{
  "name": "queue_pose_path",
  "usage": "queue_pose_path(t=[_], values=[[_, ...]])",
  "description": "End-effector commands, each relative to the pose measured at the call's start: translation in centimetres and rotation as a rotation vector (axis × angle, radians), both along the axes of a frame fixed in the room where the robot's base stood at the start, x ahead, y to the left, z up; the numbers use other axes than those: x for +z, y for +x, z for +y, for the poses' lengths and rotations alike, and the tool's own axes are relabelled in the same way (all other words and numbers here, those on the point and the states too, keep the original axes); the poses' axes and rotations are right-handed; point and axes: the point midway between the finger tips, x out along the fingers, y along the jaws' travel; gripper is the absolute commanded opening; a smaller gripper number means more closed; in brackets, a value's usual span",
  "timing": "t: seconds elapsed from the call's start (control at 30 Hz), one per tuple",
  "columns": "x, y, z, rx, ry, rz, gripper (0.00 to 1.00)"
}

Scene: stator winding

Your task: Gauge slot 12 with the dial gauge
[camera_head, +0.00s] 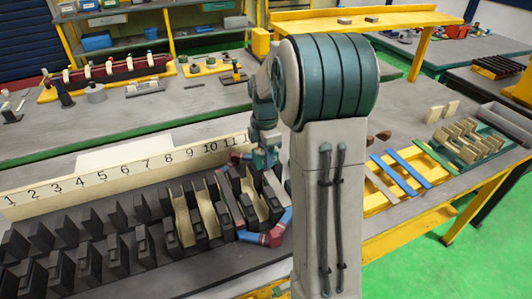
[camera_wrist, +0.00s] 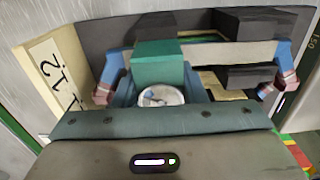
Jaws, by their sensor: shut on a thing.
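The dial gauge, a green block (camera_wrist: 157,54) with a round white dial face (camera_wrist: 161,95), sits between my gripper's (camera_wrist: 160,88) teal fingers in the wrist view. My gripper (camera_head: 264,153) is shut on the gauge and hangs low over the right end of the dark slotted stator (camera_head: 155,246). The number 12 shows on the pale number strip (camera_wrist: 62,78), left of the gauge. A coil with blue and red ends (camera_head: 276,231) lies in the rightmost slots. The gauge's tip and its contact with slot 12 are hidden.
The number strip (camera_head: 120,178) runs behind the stator. Pale liners (camera_head: 183,222) line some slots. Right of my arm, a yellow rack (camera_head: 385,209) holds blue and grey bars, and a green tray (camera_head: 478,150) holds several tan pieces. The back bench (camera_head: 170,108) carries small parts.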

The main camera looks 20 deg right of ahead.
Motion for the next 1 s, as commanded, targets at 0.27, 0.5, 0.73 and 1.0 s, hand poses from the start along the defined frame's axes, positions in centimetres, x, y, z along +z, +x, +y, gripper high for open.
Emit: queue_pose_path(t=[0.27,0.5,0.73,1.0], values=[[-0.2,0.0,0.0,0.0,0.0,0.0,0.63],[-0.2,0.0,0.0,0.0,0.0,0.0,0.63],[1.7,0.1,0.0,0.0,0.0,-0.003,0.63],[7.8,0.1,0.0,-0.001,-0.001,-0.005,0.63]])
